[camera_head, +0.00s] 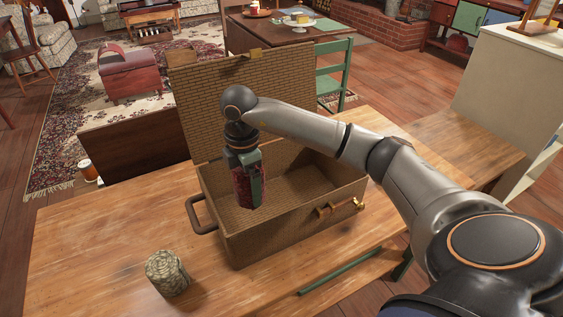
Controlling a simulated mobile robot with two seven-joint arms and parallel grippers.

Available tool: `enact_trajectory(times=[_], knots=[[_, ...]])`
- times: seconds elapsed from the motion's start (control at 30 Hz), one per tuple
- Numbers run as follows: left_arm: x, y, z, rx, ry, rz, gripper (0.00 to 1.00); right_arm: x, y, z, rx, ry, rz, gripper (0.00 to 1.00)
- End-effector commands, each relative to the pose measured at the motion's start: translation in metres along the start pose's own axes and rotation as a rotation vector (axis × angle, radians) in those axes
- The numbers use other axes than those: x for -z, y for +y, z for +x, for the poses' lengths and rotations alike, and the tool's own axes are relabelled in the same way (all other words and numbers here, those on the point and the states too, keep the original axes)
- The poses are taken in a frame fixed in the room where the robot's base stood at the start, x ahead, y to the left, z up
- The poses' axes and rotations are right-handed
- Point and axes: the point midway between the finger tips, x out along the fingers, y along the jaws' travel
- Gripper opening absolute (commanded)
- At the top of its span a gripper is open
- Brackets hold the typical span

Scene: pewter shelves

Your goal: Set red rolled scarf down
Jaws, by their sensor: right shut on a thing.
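The red rolled scarf (240,188) hangs upright from my right gripper (248,190), whose jaws are shut on it. The gripper points down over the left part of an open wicker case (290,225). In this view the scarf overlaps the case's inside. I cannot tell whether its lower end touches the case floor. Part of the scarf is hidden behind the gripper's fingers. The case lid (290,85) stands raised at the back. My left gripper is not in view.
The case stands on a wooden table (85,250), with a handle (200,215) at its left. A grey-green rolled item (166,273) stands at the front left. The case's inside right looks empty. A green chair (338,75) stands behind.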

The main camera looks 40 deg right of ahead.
Motion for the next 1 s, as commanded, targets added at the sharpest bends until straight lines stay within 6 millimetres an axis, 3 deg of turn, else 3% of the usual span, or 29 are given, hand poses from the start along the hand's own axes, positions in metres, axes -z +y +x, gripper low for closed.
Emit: enact_trajectory(times=[0.13,0.3,0.83,1.0], knots=[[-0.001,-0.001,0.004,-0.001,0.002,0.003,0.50,-0.004,0.003,0.009,0.001,-0.001,0.166,0.25],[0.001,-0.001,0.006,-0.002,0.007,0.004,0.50,-0.005,0.003,0.022,0.004,-0.003,0.242,0.25],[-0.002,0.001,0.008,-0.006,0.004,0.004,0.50,-0.005,0.003,0.099,0.006,-0.003,0.246,0.25],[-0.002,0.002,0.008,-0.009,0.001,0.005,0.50,-0.005,0.004,0.112,0.001,-0.002,0.245,0.25]])
